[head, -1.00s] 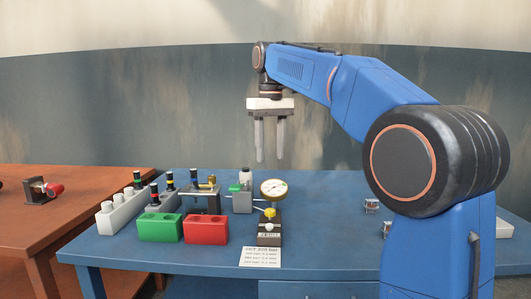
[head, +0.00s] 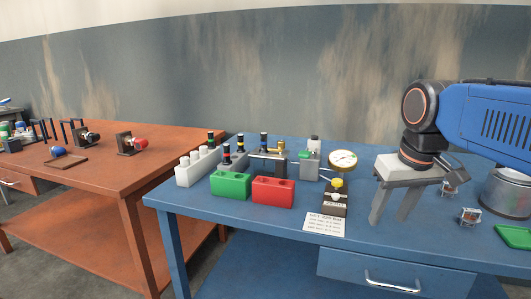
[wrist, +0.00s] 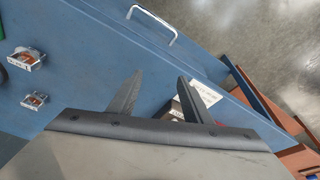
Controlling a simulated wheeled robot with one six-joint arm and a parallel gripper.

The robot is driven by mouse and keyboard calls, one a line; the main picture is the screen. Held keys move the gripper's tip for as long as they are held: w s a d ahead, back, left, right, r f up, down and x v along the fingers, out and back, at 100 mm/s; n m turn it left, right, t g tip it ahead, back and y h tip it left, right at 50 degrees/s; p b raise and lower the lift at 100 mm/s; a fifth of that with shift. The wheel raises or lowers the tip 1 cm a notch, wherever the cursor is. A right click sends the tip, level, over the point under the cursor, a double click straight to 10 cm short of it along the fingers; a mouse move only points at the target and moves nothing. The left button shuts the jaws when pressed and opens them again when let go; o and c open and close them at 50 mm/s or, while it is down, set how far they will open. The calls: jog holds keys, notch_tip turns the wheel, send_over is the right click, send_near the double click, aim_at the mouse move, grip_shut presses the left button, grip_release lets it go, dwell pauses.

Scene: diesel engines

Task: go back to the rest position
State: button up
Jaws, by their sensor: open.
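My gripper (head: 390,217) points down over the blue bench (head: 450,250), to the right of the dial gauge stand (head: 335,195). Its two grey fingers are apart with nothing between them. In the wrist view the open fingers (wrist: 160,78) also show, with the bench top and its front edge below. My blue arm reaches in from the right edge of the head view. The height of the fingertips above the bench is hard to tell.
A green block (head: 230,185), a red block (head: 272,192) and a white holder (head: 198,167) stand left of the gauge. A white card (head: 324,224) lies in front. Small metal clips (head: 468,217) and a metal pot (head: 505,192) are at right. A red-brown bench (head: 100,180) stands at left.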

jog(key=s+d+f+m+t, duration=0.1)
jog(key=s+f, duration=1.1)
jog(key=f, duration=0.3)
jog(key=shift+d+f+t, duration=0.3)
jog(key=shift+f+t, duration=0.1)
dwell(0.3)
